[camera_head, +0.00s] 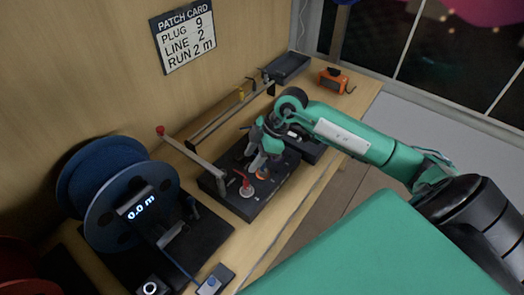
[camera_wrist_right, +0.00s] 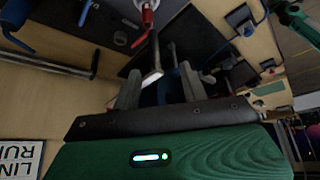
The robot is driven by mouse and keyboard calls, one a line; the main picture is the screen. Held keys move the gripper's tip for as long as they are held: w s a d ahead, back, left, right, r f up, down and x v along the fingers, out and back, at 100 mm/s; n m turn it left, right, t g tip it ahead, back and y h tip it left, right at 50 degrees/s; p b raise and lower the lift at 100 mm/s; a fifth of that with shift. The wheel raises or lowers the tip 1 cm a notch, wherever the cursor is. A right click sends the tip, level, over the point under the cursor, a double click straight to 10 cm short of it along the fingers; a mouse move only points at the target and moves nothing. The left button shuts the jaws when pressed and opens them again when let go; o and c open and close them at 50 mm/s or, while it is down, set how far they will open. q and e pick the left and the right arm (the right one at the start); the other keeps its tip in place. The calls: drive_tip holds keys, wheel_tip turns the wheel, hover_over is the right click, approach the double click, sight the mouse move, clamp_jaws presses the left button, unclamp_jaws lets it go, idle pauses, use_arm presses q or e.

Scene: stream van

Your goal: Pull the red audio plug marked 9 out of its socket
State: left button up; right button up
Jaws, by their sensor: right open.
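A red plug (camera_head: 246,187) stands upright in the dark socket panel (camera_head: 236,203) on the bench; no number on it can be read. It also shows at the top edge of the right wrist view (camera_wrist_right: 147,14), beyond my fingertips. My right gripper (camera_head: 262,155) is over the panel, just behind and to the right of the red plug, apart from it. In the wrist view its two fingers (camera_wrist_right: 160,78) are spread, with a pale-tipped dark bar visible between them. An orange part (camera_head: 262,173) shows beside the gripper. My left gripper is not in view.
A blue cable reel (camera_head: 118,200) reading 0.0 m stands at the left. A black tray (camera_head: 287,68) and orange device (camera_head: 335,80) are at the back. The patch card (camera_head: 184,36) reads plug 9, line 2.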

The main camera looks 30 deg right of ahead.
sight(245, 179)
drive_tip(key=shift+m+h, duration=0.5)
drive_tip(key=shift+h, duration=0.3)
drive_tip(key=p+x, duration=0.1)
drive_tip(key=x, duration=0.3)
drive_tip(key=d+p+x, duration=0.1)
drive_tip(key=x, duration=0.3)
drive_tip(key=d+f+p+x, duration=0.1)
drive_tip(key=p+x, duration=0.1)
drive_tip(key=x, duration=0.3)
drive_tip(key=shift+d+r, duration=0.1)
drive_tip(key=shift+d, duration=0.1)
clamp_jaws()
